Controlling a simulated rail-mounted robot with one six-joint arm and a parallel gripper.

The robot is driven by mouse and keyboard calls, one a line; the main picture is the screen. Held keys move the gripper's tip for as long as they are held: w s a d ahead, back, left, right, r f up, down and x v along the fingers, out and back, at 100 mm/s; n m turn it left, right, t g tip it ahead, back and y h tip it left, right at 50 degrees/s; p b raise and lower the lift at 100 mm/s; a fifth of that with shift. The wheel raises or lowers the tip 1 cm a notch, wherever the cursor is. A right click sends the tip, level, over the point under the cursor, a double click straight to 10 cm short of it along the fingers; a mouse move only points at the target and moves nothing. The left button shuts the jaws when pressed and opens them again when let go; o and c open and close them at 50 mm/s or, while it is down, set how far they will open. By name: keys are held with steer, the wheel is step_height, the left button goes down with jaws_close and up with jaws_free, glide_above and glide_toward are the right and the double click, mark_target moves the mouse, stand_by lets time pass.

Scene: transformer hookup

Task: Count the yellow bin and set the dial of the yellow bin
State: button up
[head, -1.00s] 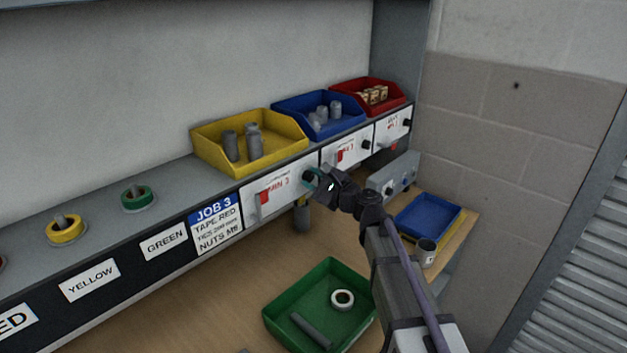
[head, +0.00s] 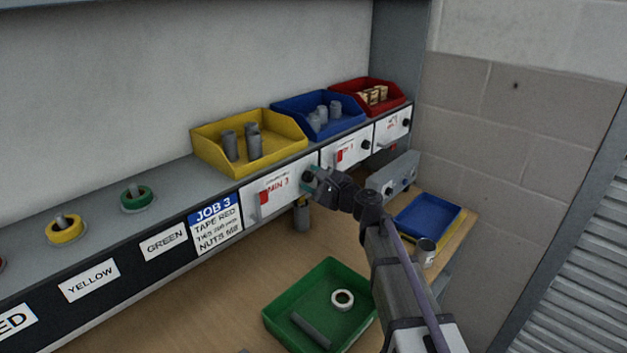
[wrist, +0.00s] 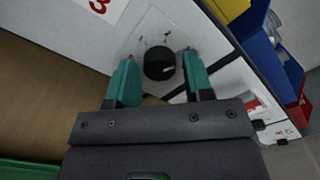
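In the head view my gripper (head: 312,180) covers the dial.
A blue bin (head: 290,104) and a red bin (head: 345,84) stand to the right, each above its own panel. A grey box (head: 397,180) with knobs is close to the arm. A green tray (head: 275,318) and a blue tray (head: 450,215) lie on the bench below.

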steer(key=shift+o, duration=0.9)
steer(key=v, duration=1)
steer(key=shift+s+d, duration=0.25)
steer(key=shift+d, duration=0.05)
steer(key=s+d+f+n+g+h, duration=0.2)
steer(key=s+f+n+g+h, duration=0.5)
steer(key=s+f+n, duration=0.45)
steer(key=s+d+f+n+g+h, duration=0.4)
steer(key=s+d+f+h, duration=0.1)
steer(key=s+d, duration=0.4)
steer(key=shift+s+d+f+g+h, duration=0.25)
steer(key=shift+d+f+g+h, duration=0.1)
steer(key=shift+d+h, duration=0.6)
